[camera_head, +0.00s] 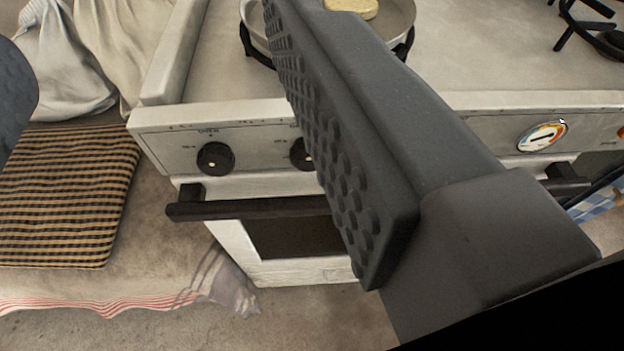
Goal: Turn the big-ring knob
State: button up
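The stove's front panel (256,136) carries a black round knob (215,158) at its left. A second black knob (301,154) is partly hidden behind a finger of my gripper. The small lettering around the knobs is too blurred to tell which one is the big-ring knob. My gripper (165,110) is open: one ridged dark finger crosses the middle of the view, and part of the other shows at the left edge. The knobs appear in the gap between the fingers or behind the right finger. I see no contact with the left knob.
A black oven handle bar (250,208) juts out below the knobs. A pan (400,16) with a pale food piece sits on a burner above. A temperature dial (542,136) is at right. A checked cloth (66,195) and pale fabric (65,60) are at left.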

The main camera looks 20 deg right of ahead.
notch_tip(320, 180, down, 14)
jog(key=d+h, duration=0.1)
jog(key=h, duration=0.1)
jog(key=n+h, duration=0.1)
jog(key=h, duration=0.1)
send_near(307, 164)
jog(key=shift+t, duration=0.4)
jog(key=b+x, duration=0.1)
jog(key=x, duration=0.2)
jog(key=b+x, duration=0.1)
jog(key=x, duration=0.2)
jog(key=b+x, duration=0.1)
jog(key=x, duration=0.2)
jog(key=shift+f, duration=0.4)
jog(key=c, duration=1)
